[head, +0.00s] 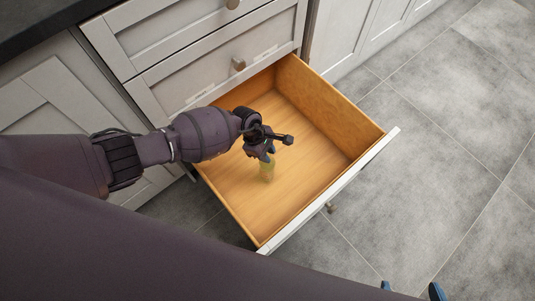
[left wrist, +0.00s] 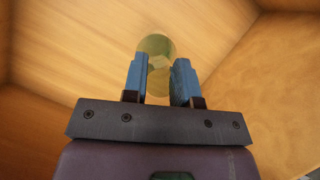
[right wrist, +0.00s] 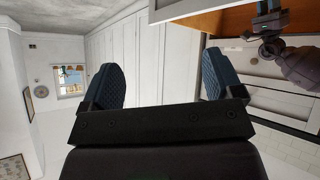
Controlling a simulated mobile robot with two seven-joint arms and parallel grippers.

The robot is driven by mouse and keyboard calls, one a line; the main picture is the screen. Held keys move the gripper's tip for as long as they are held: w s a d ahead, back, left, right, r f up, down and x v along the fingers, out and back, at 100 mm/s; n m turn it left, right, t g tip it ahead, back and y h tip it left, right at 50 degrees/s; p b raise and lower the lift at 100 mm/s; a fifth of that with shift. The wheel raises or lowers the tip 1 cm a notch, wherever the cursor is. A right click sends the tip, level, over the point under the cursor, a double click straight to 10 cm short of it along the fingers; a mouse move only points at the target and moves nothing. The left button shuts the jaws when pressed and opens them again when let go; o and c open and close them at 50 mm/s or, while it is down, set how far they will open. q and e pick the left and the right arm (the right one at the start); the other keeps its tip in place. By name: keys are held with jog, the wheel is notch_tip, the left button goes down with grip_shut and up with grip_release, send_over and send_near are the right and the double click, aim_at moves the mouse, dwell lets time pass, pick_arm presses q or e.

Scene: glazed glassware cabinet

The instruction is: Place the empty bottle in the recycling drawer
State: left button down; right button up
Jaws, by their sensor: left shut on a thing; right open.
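The bottle (head: 267,173) is small, yellowish-green and see-through. It is inside the open wooden drawer (head: 315,158), low over its floor; I cannot tell whether it touches the floor. My left gripper (head: 266,155) is shut on the bottle from above. In the left wrist view the bottle (left wrist: 156,47) shows between and beyond the blue fingers of my left gripper (left wrist: 162,80). My right gripper (right wrist: 165,85) is open and empty in the right wrist view, away from the drawer. Only blue fingertips of my right gripper (head: 412,290) show at the bottom of the head view.
The drawer's wooden side wall (head: 330,108) and white front (head: 330,190) bound the space around my left gripper. The rest of the drawer floor is bare. Closed white drawers (head: 215,75) with round knobs stand behind. Grey floor tiles (head: 420,170) are clear to the right.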

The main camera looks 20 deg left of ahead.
aim_at(267, 165)
pick_arm(q)
jog(key=shift+s+f, duration=0.25)
jog(key=shift+f, duration=0.9)
jog(key=shift+w+f+b, duration=0.1)
jog(key=shift+f+b, duration=0.05)
jog(key=shift+b, duration=0.15)
jog(key=shift+w, duration=0.1)
jog(key=c, duration=0.9)
grip_release()
pick_arm(e)
jog(key=shift+w+a, duration=0.2)
jog(key=shift+w, duration=0.05)
